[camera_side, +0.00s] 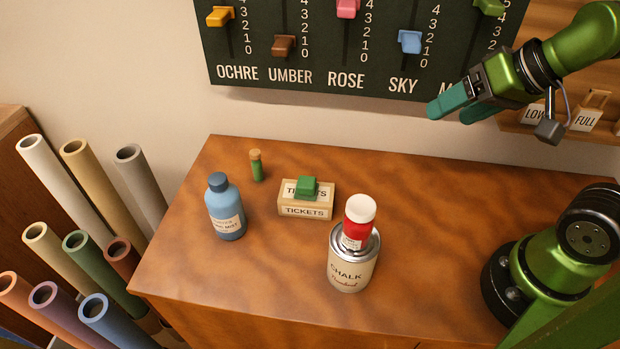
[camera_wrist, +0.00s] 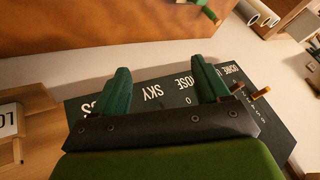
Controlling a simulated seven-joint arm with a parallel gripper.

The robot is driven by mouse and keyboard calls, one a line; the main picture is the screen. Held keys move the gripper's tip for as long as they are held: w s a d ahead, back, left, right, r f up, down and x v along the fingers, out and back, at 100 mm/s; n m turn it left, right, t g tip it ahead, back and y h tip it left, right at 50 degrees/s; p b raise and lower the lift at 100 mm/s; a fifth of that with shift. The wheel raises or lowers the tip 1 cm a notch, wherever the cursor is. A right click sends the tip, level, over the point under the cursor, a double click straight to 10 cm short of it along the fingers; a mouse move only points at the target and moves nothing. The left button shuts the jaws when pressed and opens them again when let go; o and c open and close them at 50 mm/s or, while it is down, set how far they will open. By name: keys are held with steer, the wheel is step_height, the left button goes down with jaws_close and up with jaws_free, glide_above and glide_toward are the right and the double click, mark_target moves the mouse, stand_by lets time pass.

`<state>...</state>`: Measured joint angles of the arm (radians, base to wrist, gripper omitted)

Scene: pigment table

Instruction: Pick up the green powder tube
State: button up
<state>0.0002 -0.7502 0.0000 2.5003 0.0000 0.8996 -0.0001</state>
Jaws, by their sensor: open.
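The green powder tube (camera_side: 258,172) is a small green tube with a tan cork top. My gripper (camera_side: 460,106) is high at the upper right, in front of the dark board and far right of the tube. In the wrist view its two green fingers (camera_wrist: 160,72) are apart with nothing between them.
A blue bottle (camera_side: 226,213), a tickets box (camera_side: 305,204) with a green block on top, and a chalk can (camera_side: 352,271) bearing a red-and-white container (camera_side: 357,230) stand on the table (camera_side: 440,220). A slider board (camera_side: 330,60) hangs behind. Rolled tubes (camera_side: 90,245) stand left.

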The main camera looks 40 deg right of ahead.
steer(key=c, duration=0.3)
steer(key=n+g+h, duration=0.2)
steer(key=n+g, duration=0.1)
glide_toward(256, 157)
steer(key=x, duration=1.4)
steer(key=shift+w+d+r, duration=0.15)
steer(key=shift+w+d, duration=0.05)
steer(key=shift+w, duration=0.05)
